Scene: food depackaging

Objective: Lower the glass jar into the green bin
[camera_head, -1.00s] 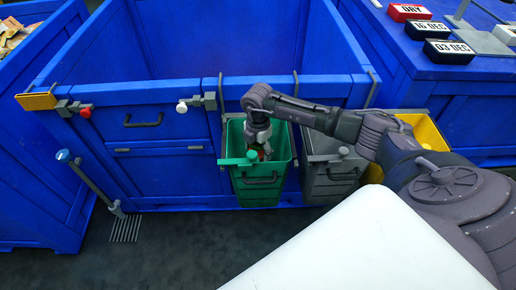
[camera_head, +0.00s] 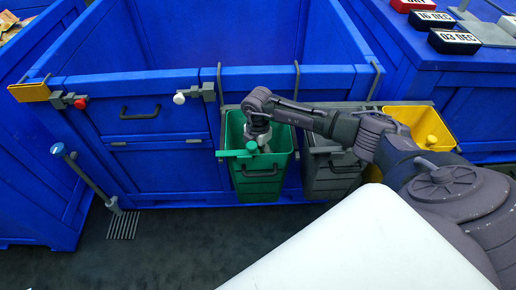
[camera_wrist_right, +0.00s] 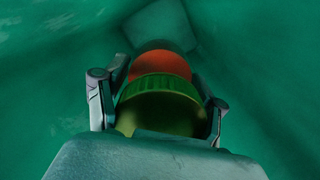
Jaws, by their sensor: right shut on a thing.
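The green bin (camera_head: 261,187) hangs on the front of the blue crate in the head view. Its inner walls (camera_wrist_right: 50,60) fill the right wrist view. My right gripper (camera_head: 258,140) points down inside the bin's mouth. In the right wrist view my right gripper (camera_wrist_right: 160,88) is shut on the glass jar (camera_wrist_right: 160,112), with one finger on each side. The jar shows a ribbed green rim and a yellow-green end towards me, with a round orange-red part beyond it. The bin wall hides the jar in the head view. My left gripper is not in view.
A grey bin (camera_head: 333,172) hangs just right of the green bin, and a yellow bin (camera_head: 421,125) is further right. The large blue crate (camera_head: 150,85) stands behind them.

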